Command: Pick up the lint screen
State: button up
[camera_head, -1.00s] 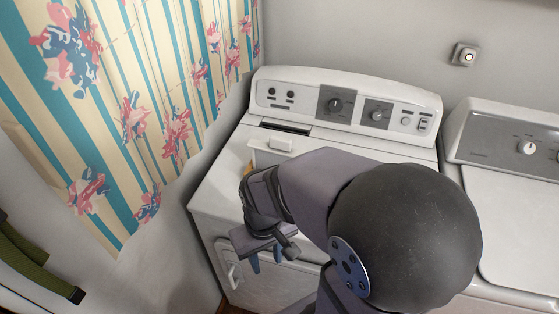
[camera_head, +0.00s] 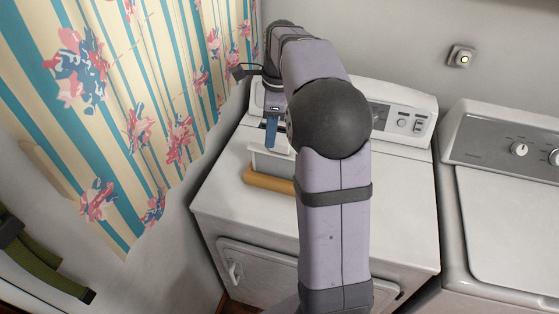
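The lint screen (camera_head: 268,161) appears to be the pale panel on top of the white dryer, with a lighter top edge or handle. It stands at or behind a tan block (camera_head: 266,179); I cannot tell whether it rests in the block. My gripper (camera_head: 273,140) points down at the panel's top edge, with one blue finger clearly visible. The other finger is hidden or unclear, and so is any contact with the panel. My arm covers the right end of the panel and block.
The white dryer (camera_head: 231,193) has a control panel (camera_head: 403,118) at the back, partly covered by my arm. A second white machine (camera_head: 510,200) stands to the right. A striped floral curtain (camera_head: 130,110) hangs close on the left. The dryer's top is clear at front left and right.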

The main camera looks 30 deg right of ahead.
aim_at(279, 152)
jog(key=d+m, duration=0.1)
jog(key=s+f+m+g, duration=0.1)
jog(key=m, duration=0.1)
jog(key=shift+d+f+m+h, duration=0.3)
jog(key=shift+d+h, duration=0.05)
jog(key=shift+h, duration=0.05)
jog(key=shift+f+p, duration=0.1)
jog(key=shift+p, duration=0.2)
jog(key=shift+w+d+f+p, duration=0.1)
jog(key=shift+f+p, duration=0.65)
jog(key=shift+f, duration=1.05)
jog(key=shift+w+d+f+p, duration=0.1)
jog(key=shift+f+p, duration=0.65)
jog(key=shift+f, duration=1)
jog(key=c, duration=0.8)
